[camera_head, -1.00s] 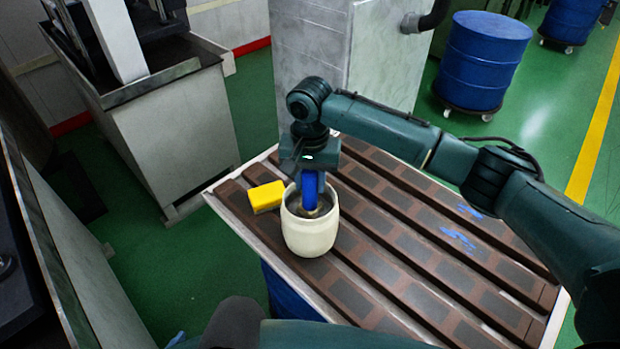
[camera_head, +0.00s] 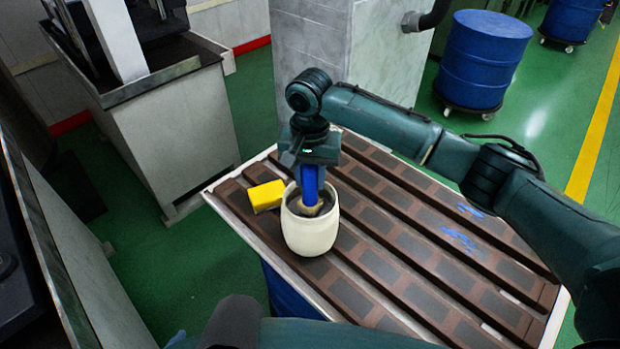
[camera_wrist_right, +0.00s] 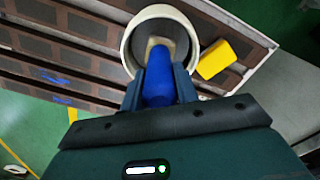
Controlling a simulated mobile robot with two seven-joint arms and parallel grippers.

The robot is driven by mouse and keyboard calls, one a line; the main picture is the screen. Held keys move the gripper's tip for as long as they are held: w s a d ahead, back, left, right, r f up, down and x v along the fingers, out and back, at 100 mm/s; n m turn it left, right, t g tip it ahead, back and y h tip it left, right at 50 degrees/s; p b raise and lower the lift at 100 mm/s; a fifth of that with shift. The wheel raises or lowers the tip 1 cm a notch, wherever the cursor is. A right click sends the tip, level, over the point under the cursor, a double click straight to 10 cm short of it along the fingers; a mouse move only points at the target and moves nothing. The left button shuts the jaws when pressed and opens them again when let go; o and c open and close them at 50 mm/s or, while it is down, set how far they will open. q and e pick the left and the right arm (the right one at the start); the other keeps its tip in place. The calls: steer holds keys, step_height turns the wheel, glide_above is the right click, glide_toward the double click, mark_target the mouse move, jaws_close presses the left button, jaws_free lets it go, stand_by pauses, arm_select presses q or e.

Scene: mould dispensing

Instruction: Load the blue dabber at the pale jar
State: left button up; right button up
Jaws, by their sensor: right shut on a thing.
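The pale jar (camera_head: 311,238) stands upright near the left end of the slatted table, its mouth open and dark grey inside. The blue dabber (camera_head: 310,184) has a blue handle and a tan head. My right gripper (camera_head: 311,166) is shut on its handle, above the jar. The dabber hangs with its head inside the jar mouth. In the right wrist view the blue dabber (camera_wrist_right: 158,88) sits between the two fingers, its tan head over the grey inside of the pale jar (camera_wrist_right: 128,52). Whether the head touches the contents cannot be told. My left gripper is out of view.
A yellow block (camera_head: 266,195) lies close to the jar, on its left. The slatted table (camera_head: 440,240) has blue smears at the right and is otherwise clear. A grey pillar (camera_head: 305,60) stands behind it. A blue drum (camera_head: 484,62) stands on the floor behind right.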

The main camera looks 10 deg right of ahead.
steer(key=shift+r, duration=2.8)
steer(key=shift+d, duration=0.1)
